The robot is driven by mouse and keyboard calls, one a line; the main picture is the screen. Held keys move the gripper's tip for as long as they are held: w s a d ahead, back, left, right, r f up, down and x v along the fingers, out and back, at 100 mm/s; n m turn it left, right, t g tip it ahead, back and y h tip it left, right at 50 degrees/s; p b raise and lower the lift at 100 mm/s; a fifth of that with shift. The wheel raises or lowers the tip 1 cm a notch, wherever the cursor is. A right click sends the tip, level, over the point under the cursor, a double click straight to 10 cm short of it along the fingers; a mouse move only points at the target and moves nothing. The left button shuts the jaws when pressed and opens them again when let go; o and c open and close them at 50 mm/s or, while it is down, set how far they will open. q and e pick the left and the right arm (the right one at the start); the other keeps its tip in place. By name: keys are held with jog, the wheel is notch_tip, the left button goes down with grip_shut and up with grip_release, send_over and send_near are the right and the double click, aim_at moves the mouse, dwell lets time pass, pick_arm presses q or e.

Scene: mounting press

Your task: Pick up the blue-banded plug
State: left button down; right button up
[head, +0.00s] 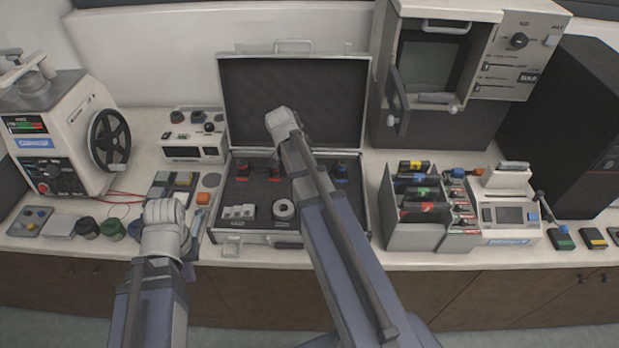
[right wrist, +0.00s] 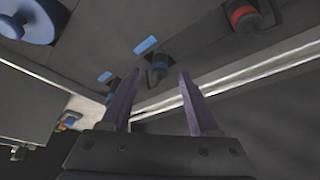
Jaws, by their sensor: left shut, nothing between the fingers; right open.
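The blue-banded plug (right wrist: 160,66) stands in the dark insert of the open case; in the head view it is at the right of the insert (head: 341,173). My right gripper (right wrist: 158,77) is open, its two fingers on either side of the plug in the picture, with nothing held. I cannot tell how far the fingertips are from it. In the head view my right arm reaches over the case and hides its fingers. My left gripper (head: 194,229) is shut and empty in front of the case's left side.
A red-banded plug (right wrist: 243,14) is near the blue one. A rack of coloured items (head: 415,237) is close on the right.

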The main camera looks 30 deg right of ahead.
jog(key=shift+b+x, duration=0.4)
jog(key=shift+x, duration=0.5)
jog(key=shift+r, duration=0.1)
jog(key=shift+c, duration=0.4)
grip_shut()
